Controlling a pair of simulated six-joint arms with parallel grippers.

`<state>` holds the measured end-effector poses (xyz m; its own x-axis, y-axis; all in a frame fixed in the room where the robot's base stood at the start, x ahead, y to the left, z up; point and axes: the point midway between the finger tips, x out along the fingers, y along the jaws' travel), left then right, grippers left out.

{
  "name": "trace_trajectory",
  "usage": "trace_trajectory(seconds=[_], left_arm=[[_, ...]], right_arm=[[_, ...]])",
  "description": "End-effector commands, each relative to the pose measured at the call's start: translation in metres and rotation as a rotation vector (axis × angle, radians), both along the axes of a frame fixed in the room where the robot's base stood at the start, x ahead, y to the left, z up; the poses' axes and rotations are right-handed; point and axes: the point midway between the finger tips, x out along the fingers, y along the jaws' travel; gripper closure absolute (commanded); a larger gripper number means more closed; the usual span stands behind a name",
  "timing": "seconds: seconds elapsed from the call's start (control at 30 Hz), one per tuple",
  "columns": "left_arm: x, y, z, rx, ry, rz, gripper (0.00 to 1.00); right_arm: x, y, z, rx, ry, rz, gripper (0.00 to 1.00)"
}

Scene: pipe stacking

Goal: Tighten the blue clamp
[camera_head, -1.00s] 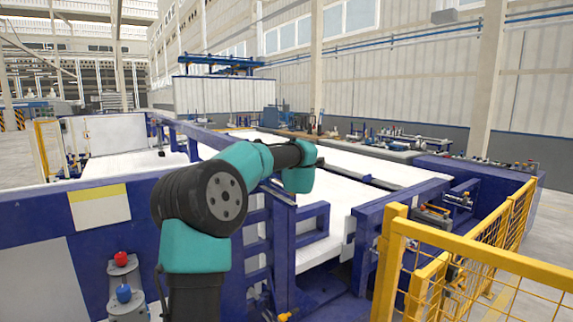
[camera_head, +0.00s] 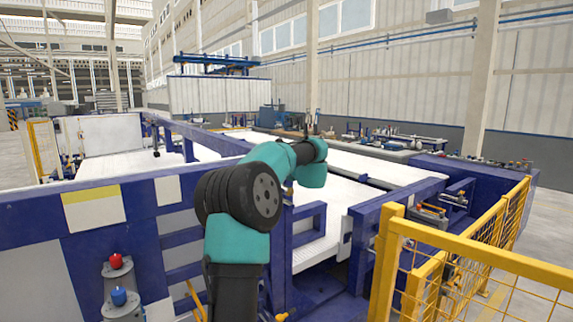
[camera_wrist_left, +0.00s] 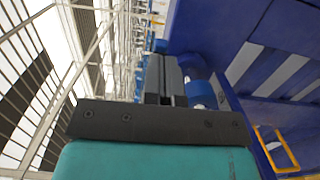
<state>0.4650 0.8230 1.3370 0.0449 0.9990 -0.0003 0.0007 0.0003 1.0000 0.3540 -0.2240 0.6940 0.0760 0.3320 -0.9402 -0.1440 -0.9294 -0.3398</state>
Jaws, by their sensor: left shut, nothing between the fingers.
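My left gripper (camera_wrist_left: 163,65) shows in the left wrist view, its dark grey fingers together with nothing between them. A blue rounded part (camera_wrist_left: 200,92) is just right of the fingers; I cannot tell whether they touch or whether this is the blue clamp. In the head view, a blue knob (camera_head: 119,296) sits on a grey fitting at the lower left, below a similar red knob (camera_head: 115,261). My teal and black arm (camera_head: 240,195) rises in the middle; its gripper fingers are not visible there. My right gripper is not in view.
A blue machine frame (camera_head: 374,220) with white beds (camera_head: 325,232) lies around and behind the arm. A yellow mesh fence (camera_head: 470,255) stands at the right front. A bench with small tools and parts (camera_head: 385,143) is at the back.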

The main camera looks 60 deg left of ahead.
Motion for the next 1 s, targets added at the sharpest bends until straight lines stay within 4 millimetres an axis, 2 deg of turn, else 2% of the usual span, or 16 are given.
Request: trace_trajectory(seconds=[0.2,0.37,1.0], left_arm=[[-0.001,-0.002,0.001,0.001,-0.001,0.001,1.0],[0.001,-0.014,0.001,0.0,-0.002,-0.002,1.0],[0.008,-0.125,0.001,0.0,-0.001,-0.003,1.0]], right_arm=[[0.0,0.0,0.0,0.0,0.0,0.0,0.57],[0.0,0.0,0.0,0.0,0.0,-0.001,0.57],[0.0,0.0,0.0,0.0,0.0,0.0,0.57]])
